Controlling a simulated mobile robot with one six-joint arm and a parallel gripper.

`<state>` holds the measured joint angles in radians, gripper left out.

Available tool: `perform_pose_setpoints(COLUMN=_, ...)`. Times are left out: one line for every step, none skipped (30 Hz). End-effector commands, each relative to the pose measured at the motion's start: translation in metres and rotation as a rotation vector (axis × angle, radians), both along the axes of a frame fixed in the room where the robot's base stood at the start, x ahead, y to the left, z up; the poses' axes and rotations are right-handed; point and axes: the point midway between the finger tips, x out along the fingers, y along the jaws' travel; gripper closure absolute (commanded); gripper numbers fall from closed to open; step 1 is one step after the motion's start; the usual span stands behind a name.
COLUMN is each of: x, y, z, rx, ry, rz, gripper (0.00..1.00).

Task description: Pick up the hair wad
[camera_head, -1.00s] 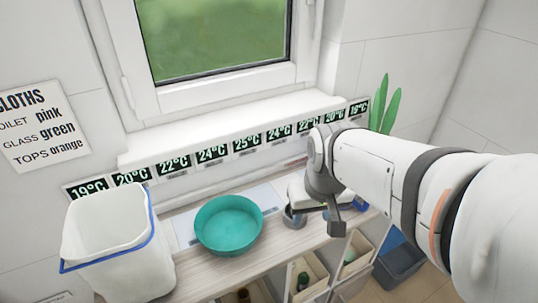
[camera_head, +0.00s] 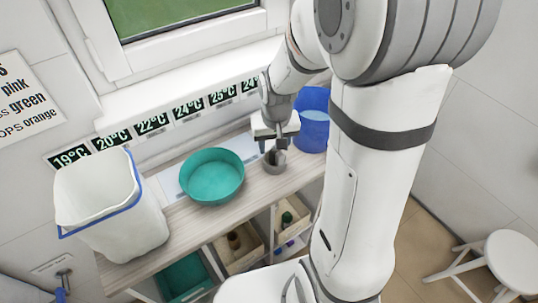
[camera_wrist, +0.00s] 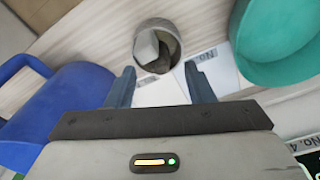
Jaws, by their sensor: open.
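A small grey cup (camera_head: 274,163) stands on the wooden counter (camera_head: 190,226), right of the teal basin. In the wrist view, the cup (camera_wrist: 142,58) lies just beyond and between my fingertips. A pale grey piece (camera_wrist: 147,47) and a darker brownish lump (camera_wrist: 168,46) show inside it. I cannot tell for sure which of these is the hair wad. My gripper (camera_wrist: 160,72) is open and empty, with its two blue-grey fingers apart on either side of the cup's near edge. In the head view, my gripper (camera_head: 281,142) hangs right over the cup.
The teal basin (camera_head: 212,176) stands left of the cup, and a blue bucket (camera_head: 313,120) close on its right. A white bin (camera_head: 110,200) stands at the left end. Wall and window sill rise behind. A stool (camera_head: 505,262) is at lower right.

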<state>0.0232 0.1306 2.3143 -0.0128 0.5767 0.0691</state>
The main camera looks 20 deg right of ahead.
Motion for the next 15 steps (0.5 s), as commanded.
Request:
perform_pose_setpoints(x=0.0, y=0.0, z=-0.007, rx=0.0, ry=0.004, rz=0.0, gripper=0.52)
perform_pose_setpoints(x=0.001, y=0.0, z=-0.011, rx=0.0, ry=0.004, rz=0.0, gripper=0.52)
perform_pose_setpoints(x=0.002, y=0.0, z=-0.015, rx=0.0, ry=0.003, rz=0.001, gripper=0.52)
perform_pose_setpoints(x=0.002, y=0.0, z=-0.017, rx=0.0, ry=0.002, rz=0.001, gripper=0.52)
perform_pose_setpoints(x=0.002, y=0.0, z=-0.019, rx=0.0, ry=0.002, rz=0.001, gripper=0.52)
perform_pose_setpoints(x=0.003, y=0.0, z=-0.021, rx=0.0, ry=0.001, rz=0.001, gripper=0.52)
perform_pose_setpoints(x=0.003, y=0.0, z=-0.022, rx=0.0, ry=0.001, rz=0.001, gripper=0.52)
perform_pose_setpoints(x=0.003, y=0.0, z=-0.022, rx=0.0, ry=0.0, rz=0.001, gripper=0.52)
perform_pose_setpoints(x=0.003, y=0.0, z=-0.022, rx=0.0, ry=-0.001, rz=0.001, gripper=0.52)
perform_pose_setpoints(x=0.003, y=0.0, z=-0.022, rx=0.0, ry=-0.001, rz=0.001, gripper=0.52)
perform_pose_setpoints(x=0.003, y=0.0, z=-0.022, rx=0.0, ry=-0.001, rz=0.001, gripper=0.52)
perform_pose_setpoints(x=0.003, y=0.0, z=-0.022, rx=0.0, ry=-0.001, rz=0.001, gripper=0.52)
perform_pose_setpoints(x=0.003, y=0.0, z=-0.022, rx=0.0, ry=-0.001, rz=0.001, gripper=0.52)
perform_pose_setpoints(x=0.003, y=0.0, z=-0.022, rx=0.0, ry=-0.001, rz=0.001, gripper=0.53)
perform_pose_setpoints(x=0.003, y=0.0, z=-0.022, rx=0.0, ry=-0.001, rz=0.002, gripper=0.57)
